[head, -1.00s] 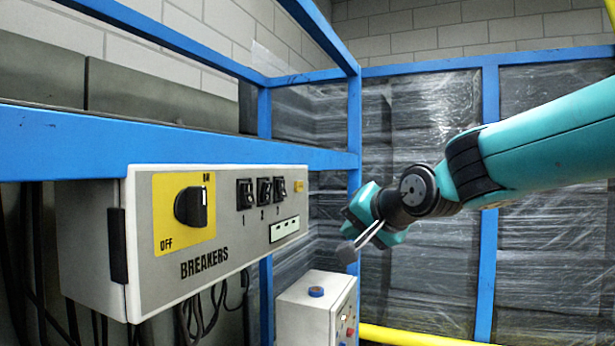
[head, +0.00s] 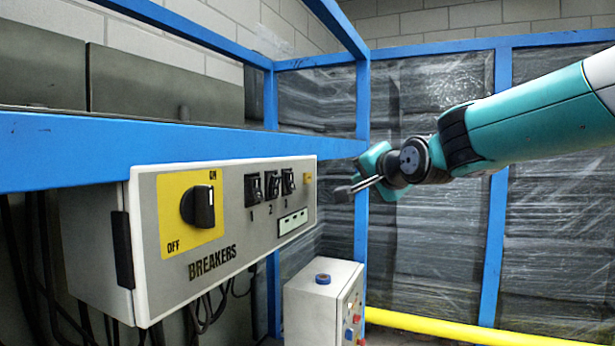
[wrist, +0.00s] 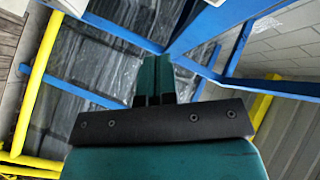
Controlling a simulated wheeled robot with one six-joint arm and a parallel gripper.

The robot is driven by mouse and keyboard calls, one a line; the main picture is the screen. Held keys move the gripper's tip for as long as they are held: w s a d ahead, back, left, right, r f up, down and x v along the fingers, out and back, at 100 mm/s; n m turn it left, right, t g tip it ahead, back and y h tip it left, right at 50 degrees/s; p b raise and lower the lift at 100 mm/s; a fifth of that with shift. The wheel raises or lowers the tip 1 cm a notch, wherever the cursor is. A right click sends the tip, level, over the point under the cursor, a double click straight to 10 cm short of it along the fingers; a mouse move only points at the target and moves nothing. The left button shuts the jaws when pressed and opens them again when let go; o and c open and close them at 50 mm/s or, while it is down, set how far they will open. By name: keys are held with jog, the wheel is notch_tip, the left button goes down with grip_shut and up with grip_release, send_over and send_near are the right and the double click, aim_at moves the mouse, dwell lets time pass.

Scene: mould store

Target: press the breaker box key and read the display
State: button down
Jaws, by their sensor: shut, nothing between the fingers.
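The grey breaker box (head: 240,262) hangs at the left in the head view, under a blue beam. Its face has a black rotary knob (head: 203,206) on a yellow plate marked ON and OFF, and three black switches numbered 1 to 3. A small yellow key (head: 307,179) is near the right edge. Below the switches is a pale display (head: 292,222); its marks are too small to read. My gripper (head: 343,193) is shut and empty, just right of the box's right end, pointing left. The wrist view shows its fingers (wrist: 154,80); the box is not seen there.
A smaller grey box (head: 312,310) with a blue top button and coloured side buttons stands below my gripper. Blue frame posts (head: 362,230) rise behind it. A yellow rail (head: 440,325) runs low at the right. Dark cables hang under the breaker box.

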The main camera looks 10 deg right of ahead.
aim_at(307, 178)
jog(key=w+a+p, duration=0.2)
jog(key=w+a, duration=0.2)
jog(key=a, duration=0.2)
jog(key=shift+w, duration=0.2)
jog(key=shift+a, duration=0.2)
dwell(1.8)
jog(key=shift+w+a, duration=0.15)
jog(key=shift+a, duration=0.1)
jog(key=shift+w+a, duration=0.2)
jog(key=shift+a, duration=0.1)
dwell(0.6)
jog(key=shift+d, duration=0.1)
jog(key=shift+s+d+b, duration=0.45)
jog(key=shift+d+b, duration=0.1)
jog(key=shift+b, duration=0.2)
